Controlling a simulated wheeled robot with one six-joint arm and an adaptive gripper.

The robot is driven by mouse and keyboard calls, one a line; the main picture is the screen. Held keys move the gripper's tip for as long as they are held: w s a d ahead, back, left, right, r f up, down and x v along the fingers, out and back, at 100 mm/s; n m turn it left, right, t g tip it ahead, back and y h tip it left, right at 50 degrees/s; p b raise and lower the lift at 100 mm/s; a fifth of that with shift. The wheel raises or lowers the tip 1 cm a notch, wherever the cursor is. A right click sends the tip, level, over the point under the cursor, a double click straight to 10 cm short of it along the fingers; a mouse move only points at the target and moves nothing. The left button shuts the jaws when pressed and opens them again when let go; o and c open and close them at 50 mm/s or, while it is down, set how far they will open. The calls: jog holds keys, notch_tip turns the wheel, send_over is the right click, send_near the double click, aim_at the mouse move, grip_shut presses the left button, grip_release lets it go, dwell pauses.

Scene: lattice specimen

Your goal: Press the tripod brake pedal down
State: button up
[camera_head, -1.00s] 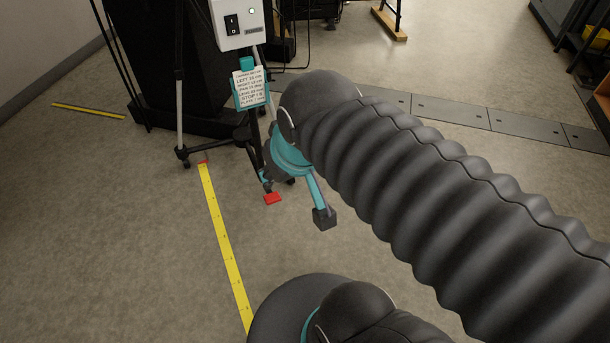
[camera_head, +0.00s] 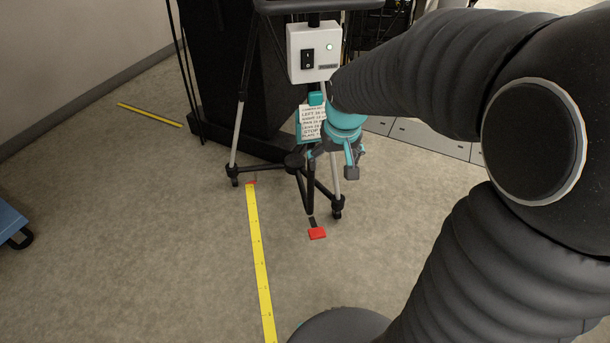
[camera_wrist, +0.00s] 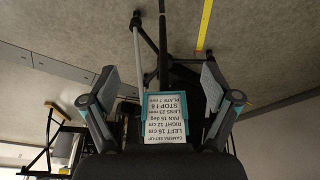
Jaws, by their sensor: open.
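The red brake pedal (camera_head: 317,233) sticks out low at the foot of the black tripod (camera_head: 308,180), just above the floor. My gripper (camera_head: 349,165) is up beside the tripod's column, above the pedal and a little to its right, apart from the pedal. In the wrist view my gripper (camera_wrist: 160,88) has its two fingers wide apart, with the printed card (camera_wrist: 168,118) seen between them. The card (camera_head: 311,121) also shows on the tripod in the head view, left of my gripper. I cannot make out the pedal in the wrist view.
A yellow tape strip (camera_head: 259,262) runs along the floor left of the pedal. A blue cart (camera_head: 11,222) is at the left edge. The floor around the pedal is clear.

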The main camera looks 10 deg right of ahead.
jog(key=w+f+g, duration=0.2)
jog(key=w+f, duration=0.7)
jog(key=f, duration=0.5)
jog(key=g, duration=0.1)
send_near(317, 231)
notch_tip(317, 231, down, 9)
jog(key=shift+w+a+f, duration=0.1)
